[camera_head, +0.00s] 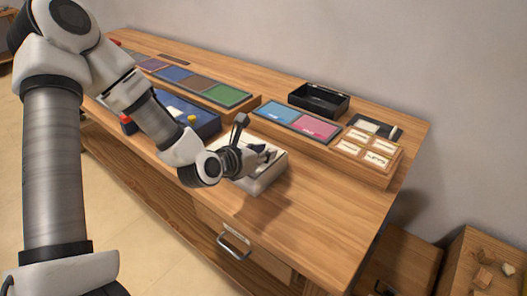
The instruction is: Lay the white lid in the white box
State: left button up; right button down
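The white box (266,182) stands near the front edge of the wooden table, partly hidden by my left gripper. My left gripper (266,156) is over the box, its dark fingers at or just above the box's top. The fingers are too small and overlapped to show whether they are apart or hold something. I cannot make out the white lid as a separate thing; it may be hidden by the gripper or blend with the box. My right gripper is not in view.
A blue tray (190,116) with small coloured pieces lies left of the box. Behind are a raised wooden shelf with coloured panels (228,95), blue and pink panels (315,126), a black open tray (319,99) and labelled cards (377,159). The table's front right is bare.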

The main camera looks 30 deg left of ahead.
pick_arm(q)
notch_tip(320, 180, up, 10)
dwell(0.6)
dwell(0.4)
